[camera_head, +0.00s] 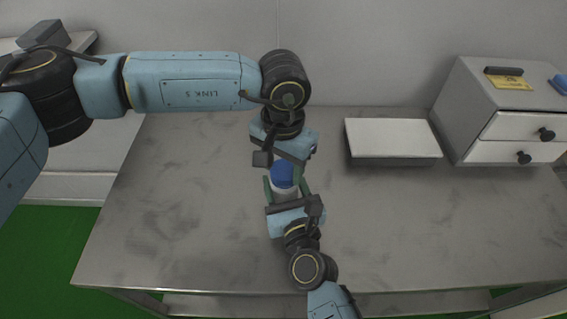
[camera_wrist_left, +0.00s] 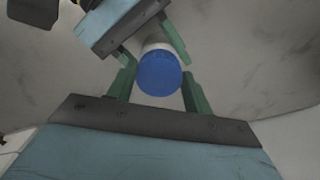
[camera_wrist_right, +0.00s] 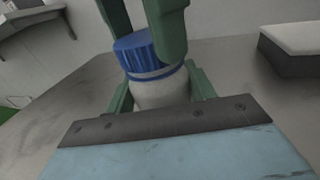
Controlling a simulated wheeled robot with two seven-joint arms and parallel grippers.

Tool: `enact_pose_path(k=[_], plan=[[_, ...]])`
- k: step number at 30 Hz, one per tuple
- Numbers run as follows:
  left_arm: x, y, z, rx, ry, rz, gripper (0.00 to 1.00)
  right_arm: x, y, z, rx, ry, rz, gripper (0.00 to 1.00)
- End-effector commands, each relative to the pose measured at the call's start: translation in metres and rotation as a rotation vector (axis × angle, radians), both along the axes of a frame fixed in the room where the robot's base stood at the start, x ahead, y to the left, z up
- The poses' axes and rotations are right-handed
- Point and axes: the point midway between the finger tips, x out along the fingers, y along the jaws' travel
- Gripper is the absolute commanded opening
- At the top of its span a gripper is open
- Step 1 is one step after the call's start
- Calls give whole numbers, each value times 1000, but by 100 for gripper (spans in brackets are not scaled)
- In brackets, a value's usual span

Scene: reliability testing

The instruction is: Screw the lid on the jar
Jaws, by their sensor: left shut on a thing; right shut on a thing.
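The white jar (camera_wrist_right: 160,95) stands upright over the table, with the ribbed blue lid (camera_wrist_right: 140,55) on its top. A thin blue ring shows just below the lid in the right wrist view. My right gripper (camera_head: 283,192) is shut on the jar's body from the near side. My left gripper (camera_head: 283,168) comes from the far side and is shut on the blue lid, which also shows in the left wrist view (camera_wrist_left: 159,73). The jar's lower part is hidden by my right gripper. I cannot tell how tightly the lid sits.
A grey table (camera_head: 190,200) lies under both arms, mostly bare at left and right. A low grey box with a pale top (camera_head: 392,138) stands at the back right. A grey drawer cabinet (camera_head: 470,100) with black knobs stands beyond it. A wall closes the back.

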Motion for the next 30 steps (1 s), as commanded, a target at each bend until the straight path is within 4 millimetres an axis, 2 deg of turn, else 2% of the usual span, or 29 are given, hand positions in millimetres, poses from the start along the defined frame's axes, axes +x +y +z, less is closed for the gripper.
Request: enact_pose_path(k=[3,9,13,21,22,27,30], plan=[[1,1,0,1,0,-220,29,0,0,0,0,1,0,0],[2,2,0,0,-1,-493,29,0,0,0,0,1,0,0],[2,2,1,0,-1,-563,29,0,0,0,0,1,0,0],[2,2,1,0,-2,-570,29,0,0,0,0,1,1,0],[2,1,1,0,-2,-570,52,0,0,-1,0,1,1,0],[2,2,0,0,-1,-569,72,0,0,-1,0,1,0,0],[2,2,0,-1,-1,-569,72,0,0,-1,0,1,1,0]])
